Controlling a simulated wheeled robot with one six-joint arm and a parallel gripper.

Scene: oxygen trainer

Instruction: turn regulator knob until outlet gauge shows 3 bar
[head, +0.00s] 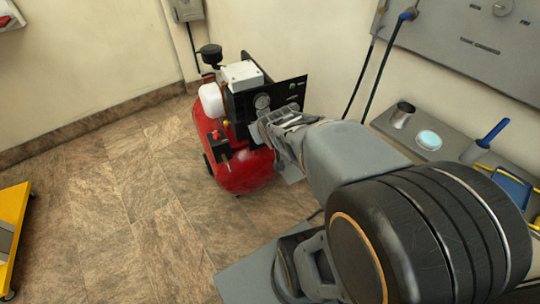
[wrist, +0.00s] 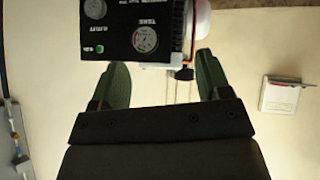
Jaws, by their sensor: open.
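The red compressor (head: 245,172) stands on the floor by the wall, with a black panel (head: 290,94) on it. A round gauge (head: 262,101) shows on the panel. The wrist view shows the panel upside down, with the TANK gauge (wrist: 145,38) and a second gauge (wrist: 95,8) cut by the top edge near the OUTLET label. I cannot read either needle surely. My gripper (head: 280,122) is in front of the panel's lower part. In the wrist view my gripper (wrist: 163,78) is open, its green fingers apart with nothing between them. I cannot make out the regulator knob.
A grey bench (head: 455,138) at right holds a metal cup (head: 402,114), a pale blue round item (head: 428,140) and a blue-handled tool (head: 494,132). A yellow cart (head: 12,235) is at the left edge. The tiled floor between is clear.

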